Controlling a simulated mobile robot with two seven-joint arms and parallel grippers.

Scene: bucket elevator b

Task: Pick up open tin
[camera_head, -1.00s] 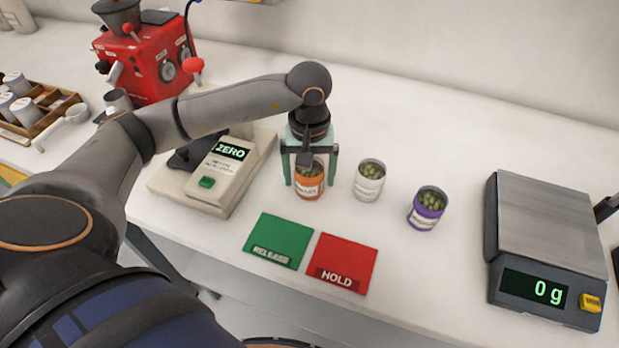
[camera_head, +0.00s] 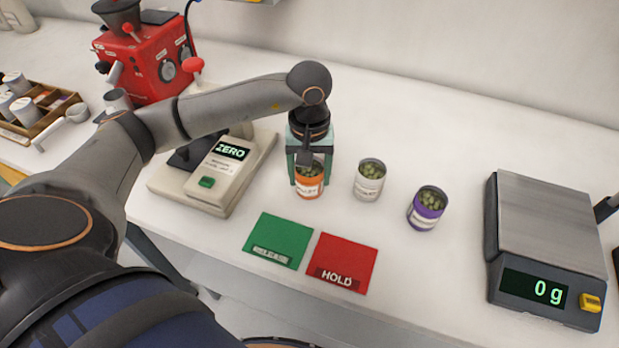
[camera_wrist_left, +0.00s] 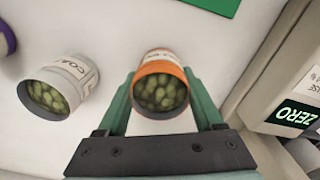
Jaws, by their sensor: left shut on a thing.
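An open tin with an orange label (camera_head: 309,188) holds green beans and stands upright on the white counter. My left gripper (camera_head: 309,180) comes down on it from above and is shut on its sides. The left wrist view also shows the orange tin (camera_wrist_left: 160,85) between the green fingers. An open tin with a white label (camera_head: 368,181) stands just right of it; it also shows in the left wrist view (camera_wrist_left: 60,87). An open tin with a purple label (camera_head: 426,209) stands further right. My right gripper is not in view.
A ZERO meter (camera_head: 214,180) stands close left of the gripper. A green card (camera_head: 278,238) and a red HOLD card (camera_head: 342,263) lie in front. A scale (camera_head: 548,225) reading 0 g stands right. A red machine (camera_head: 145,60) is back left.

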